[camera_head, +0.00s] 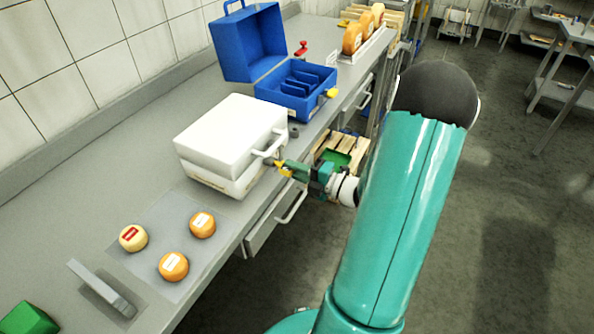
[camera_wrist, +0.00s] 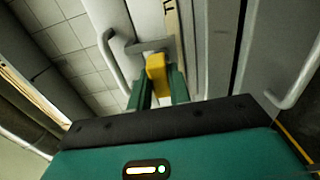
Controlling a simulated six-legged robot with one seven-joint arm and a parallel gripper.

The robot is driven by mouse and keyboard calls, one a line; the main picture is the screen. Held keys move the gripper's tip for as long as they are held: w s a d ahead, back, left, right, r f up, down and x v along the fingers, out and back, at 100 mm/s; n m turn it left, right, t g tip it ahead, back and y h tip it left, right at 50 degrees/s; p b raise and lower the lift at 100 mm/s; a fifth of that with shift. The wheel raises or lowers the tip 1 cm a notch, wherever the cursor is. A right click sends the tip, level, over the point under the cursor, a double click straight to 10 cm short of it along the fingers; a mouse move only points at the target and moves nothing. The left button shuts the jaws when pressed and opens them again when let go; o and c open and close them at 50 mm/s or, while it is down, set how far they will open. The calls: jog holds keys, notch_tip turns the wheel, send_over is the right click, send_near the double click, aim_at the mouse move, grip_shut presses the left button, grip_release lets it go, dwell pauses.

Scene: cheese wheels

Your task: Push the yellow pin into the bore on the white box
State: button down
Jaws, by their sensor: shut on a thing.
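The closed white box (camera_head: 228,140) stands on the grey counter, with its carry handle (camera_head: 270,146) on the side facing my arm. My gripper (camera_head: 284,168) is at that side of the box, just below the handle. It is shut on the yellow pin (camera_wrist: 156,72), which sits between the green fingers in the wrist view. The pin's far end is at a small grey bracket (camera_wrist: 146,46) on the box, beside the handle (camera_wrist: 110,58). The bore itself is hidden, and I cannot tell whether the pin's tip is in it.
An open blue case (camera_head: 292,100) stands behind the box. Several small cheeses, one of them orange (camera_head: 173,266), lie on a grey mat (camera_head: 150,262) in front. A drawer handle (camera_head: 292,206) juts out below the counter edge near my gripper.

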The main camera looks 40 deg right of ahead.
jog(key=shift+x, duration=0.85)
jog(key=c, duration=1.2)
grip_release()
jog(key=shift+s, duration=0.1)
jog(key=v, duration=1.3)
jog(key=shift+s, duration=0.3)
jog(key=shift+d, duration=0.1)
